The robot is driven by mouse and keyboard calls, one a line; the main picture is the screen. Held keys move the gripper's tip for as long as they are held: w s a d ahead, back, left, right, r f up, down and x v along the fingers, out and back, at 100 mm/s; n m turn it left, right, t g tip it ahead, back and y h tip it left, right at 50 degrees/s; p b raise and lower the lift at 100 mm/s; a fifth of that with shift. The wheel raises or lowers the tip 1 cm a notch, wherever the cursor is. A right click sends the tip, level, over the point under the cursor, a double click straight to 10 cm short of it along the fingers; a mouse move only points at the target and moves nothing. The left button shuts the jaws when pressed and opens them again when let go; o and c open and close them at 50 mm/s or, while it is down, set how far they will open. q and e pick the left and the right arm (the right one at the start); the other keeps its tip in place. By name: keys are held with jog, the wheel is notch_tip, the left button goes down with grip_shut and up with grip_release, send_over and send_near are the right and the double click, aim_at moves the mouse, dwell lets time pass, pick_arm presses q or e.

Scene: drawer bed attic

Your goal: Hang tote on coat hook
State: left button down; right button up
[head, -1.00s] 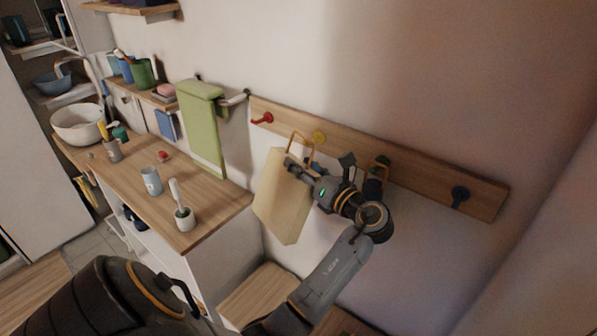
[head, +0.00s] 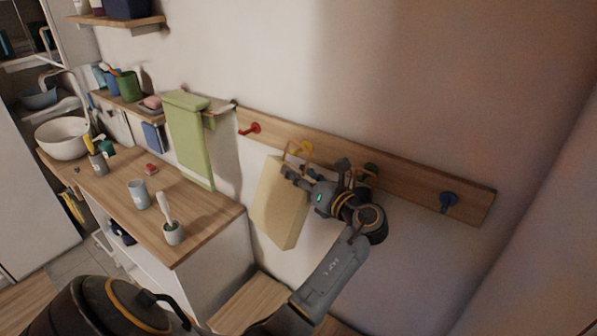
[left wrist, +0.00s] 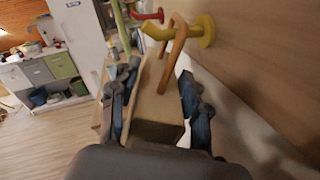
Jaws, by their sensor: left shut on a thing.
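The tote (head: 278,205) is a cream, boxy bag with thin orange-brown handles. It hangs upright in front of the wall, below the yellow hook (head: 305,147). My left gripper (head: 308,176) is shut on the tote near its top. In the left wrist view, the tote (left wrist: 154,103) lies between the two fingers. An orange handle (left wrist: 172,55) rises there and overlaps the yellow hook (left wrist: 204,31). I cannot tell whether the hook passes through the loop or the handle is only beside it. My right gripper is not in view.
The wooden hook rail (head: 410,180) also carries a red hook (head: 250,129), a green hook partly behind my gripper, and a blue hook (head: 448,200). A green towel (head: 188,140) hangs left of it. A counter (head: 205,208) with cups stands at left. Wall below the blue hook is clear.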

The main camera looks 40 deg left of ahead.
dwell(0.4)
pick_arm(q)
jog(key=c, duration=0.6)
grip_release()
jog(key=shift+s+d, duration=0.2)
jog(key=shift+d, duration=1.15)
jog(key=shift+s+d, duration=0.25)
jog(key=shift+d, duration=1.05)
jog(key=shift+s+d, duration=0.2)
jog(key=shift+d, duration=1.15)
